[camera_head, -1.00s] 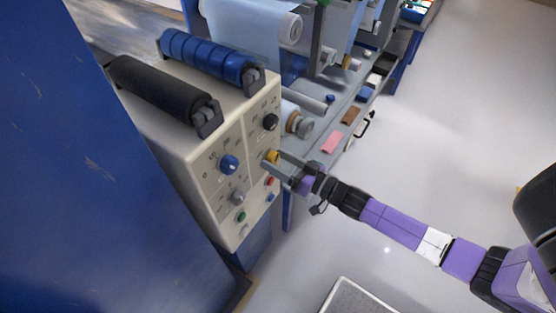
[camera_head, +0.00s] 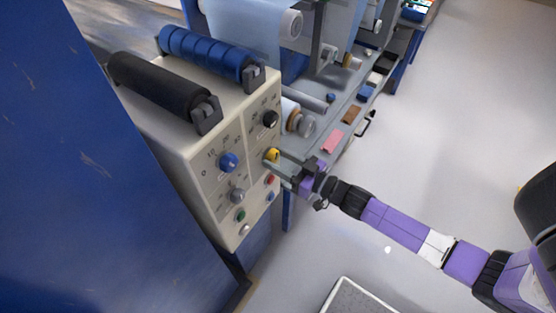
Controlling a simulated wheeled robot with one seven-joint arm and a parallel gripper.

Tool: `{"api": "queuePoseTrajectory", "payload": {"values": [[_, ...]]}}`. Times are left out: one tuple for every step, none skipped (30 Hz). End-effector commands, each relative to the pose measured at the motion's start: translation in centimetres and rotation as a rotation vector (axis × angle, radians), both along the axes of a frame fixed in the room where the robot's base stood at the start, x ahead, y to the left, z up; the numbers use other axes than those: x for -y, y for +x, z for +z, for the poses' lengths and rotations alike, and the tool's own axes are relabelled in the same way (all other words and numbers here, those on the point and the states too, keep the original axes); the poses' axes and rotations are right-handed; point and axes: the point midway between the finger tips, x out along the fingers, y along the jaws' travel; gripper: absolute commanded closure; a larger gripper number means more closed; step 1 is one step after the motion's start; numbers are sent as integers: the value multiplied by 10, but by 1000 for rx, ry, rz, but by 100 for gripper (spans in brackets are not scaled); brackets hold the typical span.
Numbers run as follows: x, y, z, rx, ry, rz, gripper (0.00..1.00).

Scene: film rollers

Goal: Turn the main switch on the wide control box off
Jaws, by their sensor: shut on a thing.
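The wide control box (camera_head: 206,178) is cream, with a front panel facing right. Its panel carries a blue knob (camera_head: 228,162), a black knob (camera_head: 270,119), a grey knob (camera_head: 237,196), and green and red buttons. A yellow knob (camera_head: 272,155) sits on the right half of the panel. I take it for the main switch, but its label is too small to read. My gripper (camera_head: 279,162) reaches in from the right and is shut on the yellow knob. The fingers hide part of the knob, and its exact angle is unclear.
A black roller (camera_head: 160,85) and a blue roller (camera_head: 205,54) lie on top of the box. A grey ledge behind holds a pink block (camera_head: 333,141) and other small blocks. A blue panel (camera_head: 70,180) stands at left.

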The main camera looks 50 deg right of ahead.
Motion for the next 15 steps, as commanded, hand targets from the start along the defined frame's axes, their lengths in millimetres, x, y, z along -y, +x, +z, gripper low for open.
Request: {"api": "queuePoseTrajectory", "payload": {"values": [[0, 0, -2, 1, -43, -1, 94], [0, 0, -2, 2, -73, -1, 94], [0, 0, -2, 4, -110, -1, 94], [0, 0, -2, 5, -138, -1, 94], [0, 0, -2, 6, -168, -1, 94], [0, 0, -2, 7, -206, -1, 94], [0, 0, -2, 8, -234, -1, 94], [0, 0, -2, 9, -263, -1, 94], [0, -1, -2, 10, -301, -1, 94], [0, -1, -2, 11, -330, -1, 94], [-1, -1, -2, 12, -358, -1, 94], [-1, -1, -2, 13, -396, -1, 94], [-1, -1, -2, 14, -425, -1, 94], [-1, -1, -2, 15, -453, -1, 94], [-1, 0, -2, 17, -490, 0, 94]]}}
